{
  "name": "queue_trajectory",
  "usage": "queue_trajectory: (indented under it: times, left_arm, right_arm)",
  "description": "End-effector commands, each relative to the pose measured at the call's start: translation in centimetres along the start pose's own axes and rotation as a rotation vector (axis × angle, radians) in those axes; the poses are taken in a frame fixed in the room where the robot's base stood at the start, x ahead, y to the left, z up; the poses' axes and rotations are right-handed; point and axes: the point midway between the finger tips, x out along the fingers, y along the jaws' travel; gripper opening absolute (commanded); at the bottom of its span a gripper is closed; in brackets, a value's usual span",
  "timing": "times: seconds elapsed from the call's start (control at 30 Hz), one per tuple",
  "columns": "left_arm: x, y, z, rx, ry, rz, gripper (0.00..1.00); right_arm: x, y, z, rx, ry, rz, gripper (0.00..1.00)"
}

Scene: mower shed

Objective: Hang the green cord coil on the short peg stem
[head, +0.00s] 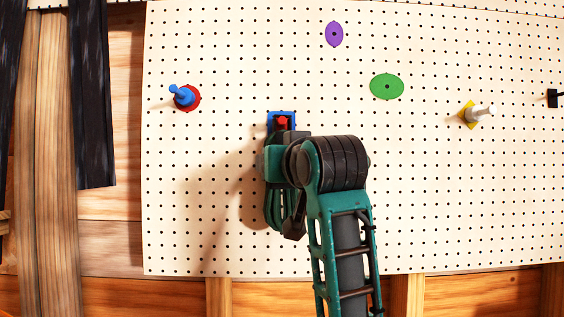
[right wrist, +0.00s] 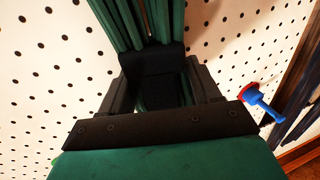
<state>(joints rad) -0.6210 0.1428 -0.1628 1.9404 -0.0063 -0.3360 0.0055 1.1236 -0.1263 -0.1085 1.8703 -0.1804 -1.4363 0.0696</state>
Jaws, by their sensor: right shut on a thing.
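The green cord coil (head: 272,212) hangs below my right gripper (head: 284,138), against the pegboard at centre. In the right wrist view, its green strands (right wrist: 128,22) run up from between the dark fingers of my right gripper (right wrist: 160,82), which is shut on it. A dark band crosses the strands there. A red peg on a blue square base (head: 283,117) shows just above the gripper, its lower part hidden. I cannot tell whether the coil is around or only in front of this peg. My left gripper is in neither view.
A blue peg on a red round base (head: 184,97) is at left; it also shows in the right wrist view (right wrist: 262,102). A pale peg on a yellow base (head: 477,113) is at right. Purple (head: 334,34) and green (head: 387,86) oval plates lie flat on the pegboard (head: 450,200).

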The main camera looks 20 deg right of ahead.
Motion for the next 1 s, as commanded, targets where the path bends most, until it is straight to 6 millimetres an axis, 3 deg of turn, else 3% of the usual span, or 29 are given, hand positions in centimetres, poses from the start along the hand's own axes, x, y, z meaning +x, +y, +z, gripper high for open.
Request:
queue_trajectory:
  times: [0.37,0.4,0.7,1.0]
  left_arm:
    - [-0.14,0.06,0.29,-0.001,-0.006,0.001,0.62]
    - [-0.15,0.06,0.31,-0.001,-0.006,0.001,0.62]
    - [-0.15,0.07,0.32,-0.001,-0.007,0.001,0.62]
    - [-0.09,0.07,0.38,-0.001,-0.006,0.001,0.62]
  right_arm:
    - [-0.06,0.00,-0.11,0.000,0.003,0.000,0.20]
    - [-0.06,0.00,-0.11,0.000,0.003,0.000,0.65]
    - [-0.03,-0.01,-0.05,0.000,0.001,0.000,0.92]
    - [-0.36,-0.02,0.09,0.000,-0.002,0.000,0.92]
